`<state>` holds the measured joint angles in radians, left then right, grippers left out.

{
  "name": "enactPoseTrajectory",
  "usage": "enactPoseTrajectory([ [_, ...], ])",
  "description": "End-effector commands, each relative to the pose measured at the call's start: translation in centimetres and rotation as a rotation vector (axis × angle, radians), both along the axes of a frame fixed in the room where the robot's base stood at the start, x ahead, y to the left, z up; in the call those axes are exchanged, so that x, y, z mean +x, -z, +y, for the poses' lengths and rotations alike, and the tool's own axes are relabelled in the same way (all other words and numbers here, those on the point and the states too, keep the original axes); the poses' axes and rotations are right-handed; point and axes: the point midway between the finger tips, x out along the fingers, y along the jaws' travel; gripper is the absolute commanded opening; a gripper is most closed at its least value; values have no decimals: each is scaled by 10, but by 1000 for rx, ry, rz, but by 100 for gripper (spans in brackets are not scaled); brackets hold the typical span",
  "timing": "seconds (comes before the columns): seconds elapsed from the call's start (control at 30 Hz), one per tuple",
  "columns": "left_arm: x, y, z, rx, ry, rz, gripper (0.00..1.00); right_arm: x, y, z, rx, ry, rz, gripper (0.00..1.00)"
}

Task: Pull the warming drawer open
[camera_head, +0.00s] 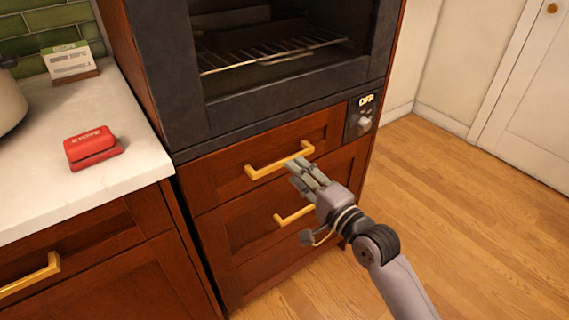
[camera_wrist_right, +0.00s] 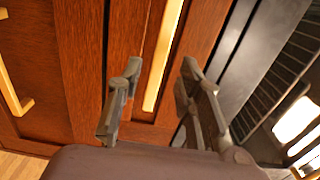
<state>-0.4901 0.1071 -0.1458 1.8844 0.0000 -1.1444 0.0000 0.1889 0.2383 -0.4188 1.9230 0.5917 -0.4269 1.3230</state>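The warming drawer (camera_head: 225,185) is the wooden front directly under the oven. It looks flush with the cabinet, so it is shut. Its gold bar handle (camera_head: 265,170) runs across the front. My right gripper (camera_head: 298,168) is just in front of the handle, near its right end. In the right wrist view, the two fingers of my right gripper (camera_wrist_right: 162,72) are apart, with nothing held. The handle (camera_wrist_right: 160,60) shows between and beyond the fingertips; I see no clear contact. My left gripper is in neither view.
A lower drawer has its own gold handle (camera_head: 290,216), also seen in the right wrist view (camera_wrist_right: 14,92). The oven (camera_head: 270,95) is above, with a control panel (camera_head: 361,116) at its lower right. A red object (camera_head: 90,146) lies on the counter (camera_head: 135,165). Wooden floor (camera_head: 470,205) is clear.

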Motion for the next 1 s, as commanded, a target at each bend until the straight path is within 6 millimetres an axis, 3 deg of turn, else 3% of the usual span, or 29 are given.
enactPoseTrajectory([
  [0.1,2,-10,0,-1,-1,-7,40,20,0,15,2,-1,-1,33],
  [0.3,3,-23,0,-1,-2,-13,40,40,1,29,1,-1,-1,33],
  [0.7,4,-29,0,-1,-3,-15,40,46,0,34,-1,0,1,33],
  [1.0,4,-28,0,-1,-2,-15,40,46,0,34,-1,0,1,14],
])
